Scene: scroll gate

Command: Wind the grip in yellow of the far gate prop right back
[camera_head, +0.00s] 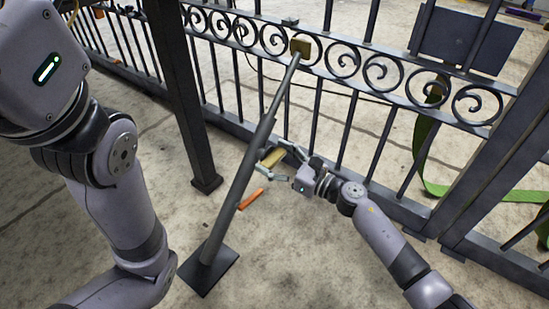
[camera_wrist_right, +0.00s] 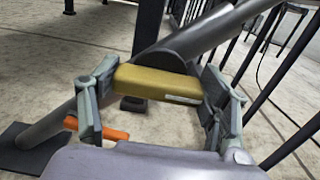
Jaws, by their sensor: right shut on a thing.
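The gate prop (camera_head: 232,186) is a grey telescoping pole, leaning from a dark square foot plate (camera_head: 208,271) on the ground up to a brass-coloured pad (camera_head: 300,48) at the gate's scroll band. Its yellow grip (camera_head: 272,157) sits beside the pole around mid-height. My right gripper (camera_head: 275,162) is shut on the yellow grip; in the right wrist view the yellow grip (camera_wrist_right: 157,82) lies crosswise between the two fingers. An orange handle (camera_head: 251,198) sticks out lower on the pole; it also shows in the right wrist view (camera_wrist_right: 104,130). My left gripper is out of view.
The black scroll gate (camera_head: 345,66) runs behind my right gripper. A dark post (camera_head: 186,95) stands to the left of the prop. A green strap (camera_head: 428,150) hangs at right. A dark panel (camera_head: 468,38) is at upper right. Concrete around the foot plate is clear.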

